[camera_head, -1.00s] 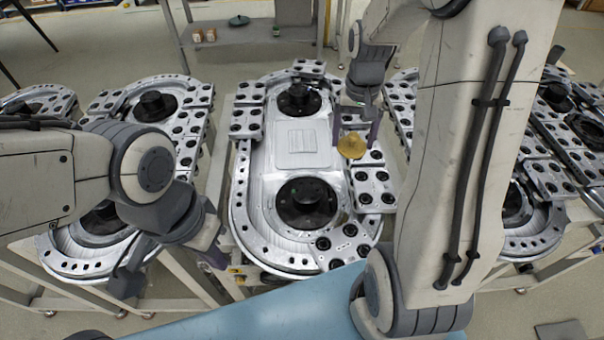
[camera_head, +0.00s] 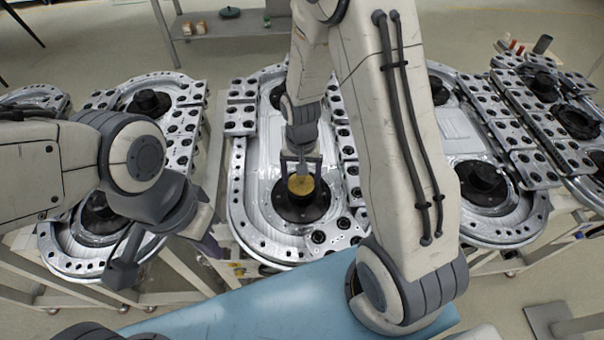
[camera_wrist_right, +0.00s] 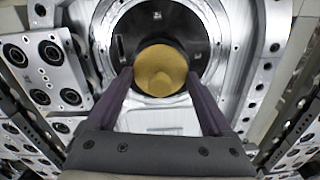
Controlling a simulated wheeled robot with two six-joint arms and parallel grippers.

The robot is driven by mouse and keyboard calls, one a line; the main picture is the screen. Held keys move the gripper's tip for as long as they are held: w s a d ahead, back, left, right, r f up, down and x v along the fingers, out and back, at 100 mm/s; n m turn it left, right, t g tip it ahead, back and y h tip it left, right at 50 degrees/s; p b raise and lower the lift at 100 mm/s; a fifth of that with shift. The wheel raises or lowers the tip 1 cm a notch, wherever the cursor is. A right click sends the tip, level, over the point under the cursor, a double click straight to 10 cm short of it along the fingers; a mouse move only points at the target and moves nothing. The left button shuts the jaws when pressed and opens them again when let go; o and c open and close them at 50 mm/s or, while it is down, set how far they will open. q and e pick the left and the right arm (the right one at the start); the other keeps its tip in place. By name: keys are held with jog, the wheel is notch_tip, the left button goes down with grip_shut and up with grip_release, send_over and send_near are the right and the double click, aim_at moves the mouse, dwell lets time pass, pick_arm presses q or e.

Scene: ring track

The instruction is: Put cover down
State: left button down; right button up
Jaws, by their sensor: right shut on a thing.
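A round yellow-brass cover (camera_head: 301,186) is held between the fingers of my right gripper (camera_head: 300,168). It sits over the near black hub (camera_head: 303,208) of the middle ring track (camera_head: 238,190). In the right wrist view the cover (camera_wrist_right: 160,70) shows between the fingertips, in front of the dark round hub (camera_wrist_right: 150,22). I cannot tell whether the cover touches the hub. My left gripper (camera_head: 160,262) hangs at the left, near the front of the left track, away from the cover, with its fingers apart and nothing between them.
More ring tracks stand on frames at the left (camera_head: 70,262) and right (camera_head: 520,225). Black-holed plates line the tracks' edges. A shelf (camera_head: 225,27) with small items stands at the back. My right arm hides part of the middle and right tracks.

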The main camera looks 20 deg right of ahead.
jog(key=shift+f, duration=0.2)
jog(key=shift+f, duration=0.2)
jog(key=o, duration=1.1)
jog(key=shift+r, duration=0.25)
notch_tip(320, 180, up, 12)
jog(key=b, duration=0.2)
jog(key=s+a+r+n, duration=0.2)
jog(key=s+a+n, duration=0.4)
jog(key=s, duration=0.3)
jog(key=s+a+r+n+y, duration=0.1)
jog(key=s+a+r+n, duration=0.1)
jog(key=s+a+n, duration=0.4)
jog(key=s, duration=0.4)
jog(key=shift+s+a+r, duration=0.15)
jog(key=shift+s+r, duration=0.15)
